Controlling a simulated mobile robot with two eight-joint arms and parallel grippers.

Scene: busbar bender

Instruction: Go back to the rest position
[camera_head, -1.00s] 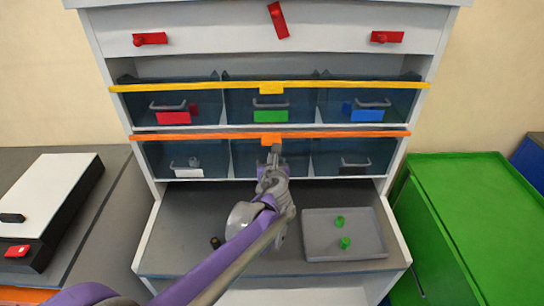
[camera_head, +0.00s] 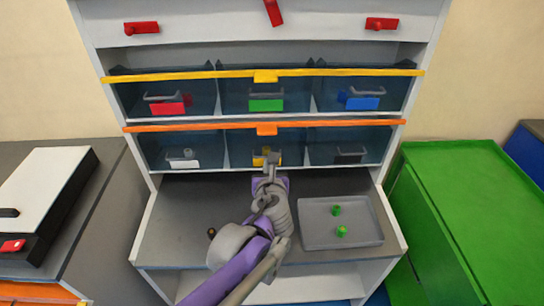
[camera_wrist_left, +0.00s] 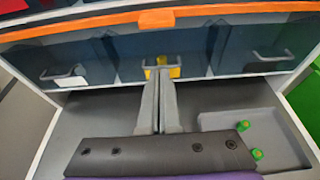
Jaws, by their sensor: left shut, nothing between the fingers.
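My left gripper (camera_head: 271,160) is shut and empty in the head view, in front of the lower row of bins and above the grey shelf (camera_head: 185,215). In the left wrist view its two fingers (camera_wrist_left: 159,85) are together, pointing at the middle lower bin with the yellow label (camera_wrist_left: 169,67). The fingertips look close to that bin, but I cannot tell whether they touch it. My purple left arm reaches in from the bottom of the head view. My right gripper is not in view.
A grey tray (camera_head: 315,236) with two green pieces (camera_head: 341,231) lies on the shelf. An orange bar (camera_head: 220,127) and a yellow bar (camera_head: 205,75) run along the bin rows. A green cabinet (camera_head: 470,200) stands right; a black and white box (camera_head: 50,195) stands left.

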